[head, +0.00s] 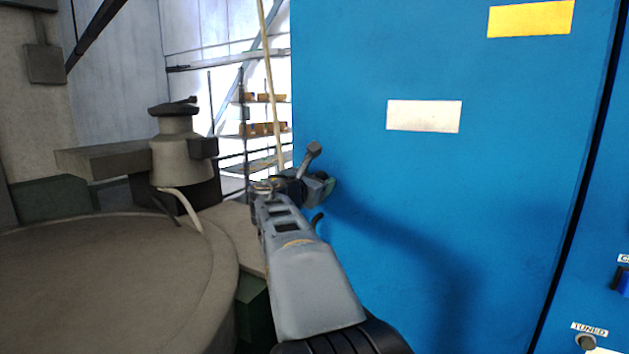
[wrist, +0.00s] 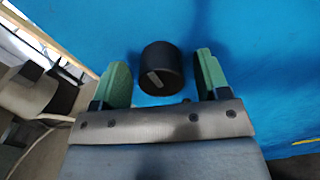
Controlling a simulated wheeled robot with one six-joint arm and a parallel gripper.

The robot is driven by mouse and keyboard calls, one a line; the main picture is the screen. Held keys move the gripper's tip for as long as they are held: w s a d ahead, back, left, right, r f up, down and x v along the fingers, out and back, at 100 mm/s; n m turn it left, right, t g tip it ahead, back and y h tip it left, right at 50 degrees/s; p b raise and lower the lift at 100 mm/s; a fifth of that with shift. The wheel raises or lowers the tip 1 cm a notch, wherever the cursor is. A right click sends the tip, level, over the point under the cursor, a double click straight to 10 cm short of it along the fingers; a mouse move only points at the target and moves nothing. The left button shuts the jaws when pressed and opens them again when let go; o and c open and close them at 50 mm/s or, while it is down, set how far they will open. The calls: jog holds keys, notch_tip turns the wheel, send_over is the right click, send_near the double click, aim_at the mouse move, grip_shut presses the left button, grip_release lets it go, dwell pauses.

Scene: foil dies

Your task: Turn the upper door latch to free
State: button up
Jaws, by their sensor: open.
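A round black latch knob (wrist: 160,70) with a pale pointer mark is on the blue door (head: 450,220). In the wrist view it sits between the two green fingers of my gripper (wrist: 163,64), with a gap on each side. My gripper (head: 321,187) is open and close to the left part of the door in the head view. There the gripper and wrist hide the knob. I see no contact between fingers and knob.
The door carries a white plate (head: 424,116) and a yellow plate (head: 530,18). A small knob (head: 586,342) under a "TUNED" label and a blue part (head: 622,280) are at lower right. Grey round machinery (head: 110,280) stands at left, near my arm.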

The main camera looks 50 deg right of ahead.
jog(key=shift+c, duration=0.5)
jog(key=c, duration=0.8)
jog(key=shift+c, duration=0.2)
jog(key=shift+f+m+b, duration=0.1)
jog(key=shift+m+b, duration=0.2)
jog(key=shift+b, duration=0.1)
jog(key=m+b, duration=0.2)
jog(key=b, duration=0.1)
jog(key=shift+f+m, duration=0.2)
jog(key=shift+m, duration=0.2)
jog(key=m+b, duration=0.5)
jog(key=shift+s+f, duration=0.1)
jog(key=shift+s, duration=0.05)
jog(key=m+b, duration=0.3)
jog(key=m, duration=0.2)
jog(key=shift+b, duration=0.35)
jog(key=shift+m+b, duration=1.3)
jog(key=shift+m, duration=0.9)
